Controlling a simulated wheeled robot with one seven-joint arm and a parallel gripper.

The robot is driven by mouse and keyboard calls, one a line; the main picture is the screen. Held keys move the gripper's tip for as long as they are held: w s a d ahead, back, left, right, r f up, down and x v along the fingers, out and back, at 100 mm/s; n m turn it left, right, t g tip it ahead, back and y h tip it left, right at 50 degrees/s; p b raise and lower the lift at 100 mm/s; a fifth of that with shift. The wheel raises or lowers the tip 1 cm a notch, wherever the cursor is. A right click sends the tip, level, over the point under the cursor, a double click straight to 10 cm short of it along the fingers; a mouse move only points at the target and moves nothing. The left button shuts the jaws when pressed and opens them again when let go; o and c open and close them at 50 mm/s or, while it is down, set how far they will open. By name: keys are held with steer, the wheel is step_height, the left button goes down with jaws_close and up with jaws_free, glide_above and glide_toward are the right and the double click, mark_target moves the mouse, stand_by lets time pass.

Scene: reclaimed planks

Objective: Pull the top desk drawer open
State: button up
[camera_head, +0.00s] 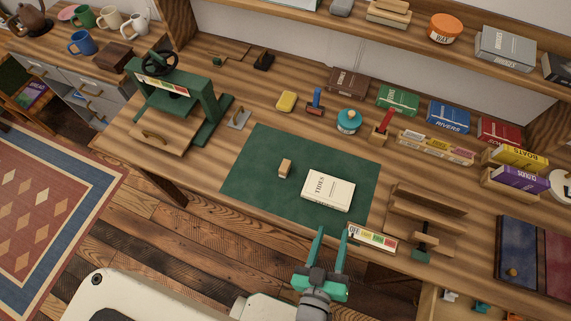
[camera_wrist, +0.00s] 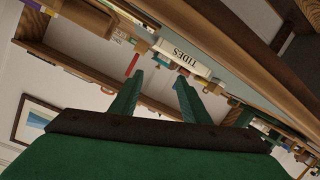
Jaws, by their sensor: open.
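The wooden desk (camera_head: 215,185) runs across the head view. At the bottom right, below its front edge, what looks like a drawer (camera_head: 426,303) juts out with small items inside; the frame cuts it off, and its front and handle are out of view. I cannot tell whether it is the top one. My gripper (camera_head: 331,238) is open and empty, its green fingers spread near the desk's front edge, left of that drawer. In the wrist view the open fingers (camera_wrist: 158,82) point toward the desk, and no handle is clear there.
A green mat (camera_head: 240,180) carries a cream book (camera_head: 328,190) and a small wooden block (camera_head: 285,168). A striped label strip (camera_head: 372,238) and a wooden rack (camera_head: 425,215) stand near the front edge. A green press (camera_head: 175,95) is at left. Plank floor lies in front.

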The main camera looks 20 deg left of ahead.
steer(key=w+d+r+m+g+h, duration=0.1)
steer(key=w+d+r+h, duration=0.3)
steer(key=w, duration=0.6)
steer(key=w+d+r+m+g+h, duration=0.1)
steer(key=w+d+r+g+h, duration=0.2)
steer(key=w+r, duration=0.5)
steer(key=w+d+r+m+h, duration=0.25)
steer(key=w+d, duration=0.25)
steer(key=w, duration=0.6)
steer(key=g+y, duration=0.9)
steer(key=g, duration=0.2)
glide_above(285, 166)
steer(key=f, duration=1.2)
steer(key=shift+w+a+f, duration=0.15)
steer(key=shift+w+f, duration=0.15)
steer(key=shift+f, duration=0.05)
steer(key=shift+m, duration=0.25)
steer(key=shift+s+f, duration=0.15)
steer(key=shift+f, duration=1.35)
steer(key=shift+s+f, duration=0.1)
steer(key=shift+f, duration=1.35)
jaws_close()
